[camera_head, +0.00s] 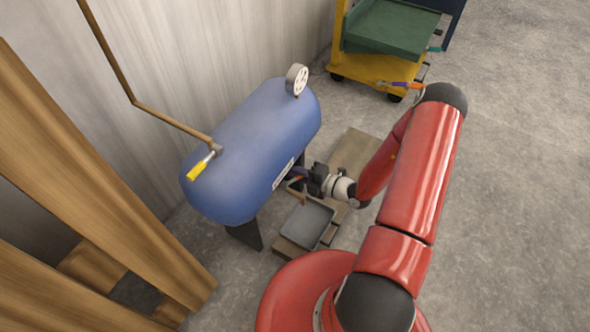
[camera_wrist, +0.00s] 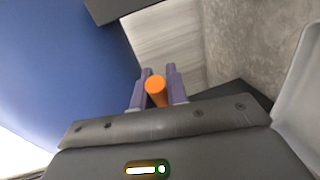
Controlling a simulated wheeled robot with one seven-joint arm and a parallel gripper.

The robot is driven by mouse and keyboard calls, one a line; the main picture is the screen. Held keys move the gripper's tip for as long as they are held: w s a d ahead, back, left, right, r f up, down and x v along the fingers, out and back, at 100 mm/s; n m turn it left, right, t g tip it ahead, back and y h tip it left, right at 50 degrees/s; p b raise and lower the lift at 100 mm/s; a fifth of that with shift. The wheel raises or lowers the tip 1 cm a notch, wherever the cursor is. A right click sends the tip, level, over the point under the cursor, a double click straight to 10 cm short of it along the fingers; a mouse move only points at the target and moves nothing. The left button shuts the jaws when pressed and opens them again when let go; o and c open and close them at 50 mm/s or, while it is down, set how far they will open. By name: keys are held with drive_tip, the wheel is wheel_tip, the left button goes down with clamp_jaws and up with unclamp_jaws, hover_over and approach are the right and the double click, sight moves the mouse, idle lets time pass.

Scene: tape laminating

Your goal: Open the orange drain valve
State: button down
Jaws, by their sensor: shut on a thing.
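The orange drain valve handle (camera_wrist: 156,90) sits between the two purple fingers of my gripper (camera_wrist: 158,88) in the wrist view. The fingers are shut on it, and its round end faces the camera. In the head view my gripper (camera_head: 303,176) is low beside the right side of the blue tank (camera_head: 253,143). A small orange bit of the valve (camera_head: 296,178) shows there, next to a brown pipe (camera_head: 297,196). The rest of the valve body is hidden by the gripper and the tank.
A grey tray (camera_head: 307,223) sits on wooden boards below the pipe. A yellow-handled valve (camera_head: 199,168) and a gauge (camera_head: 297,79) are on top of the tank. A yellow cart (camera_head: 375,72) stands at the back. Floor on the right is clear.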

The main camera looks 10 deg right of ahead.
drive_tip(key=c, duration=1.4)
unclamp_jaws()
drive_tip(key=shift+d, duration=0.1)
drive_tip(key=v, duration=0.7)
drive_tip(key=shift+s+d+p, duration=0.15)
drive_tip(key=shift+s+p, duration=0.1)
drive_tip(key=shift+p, duration=0.1)
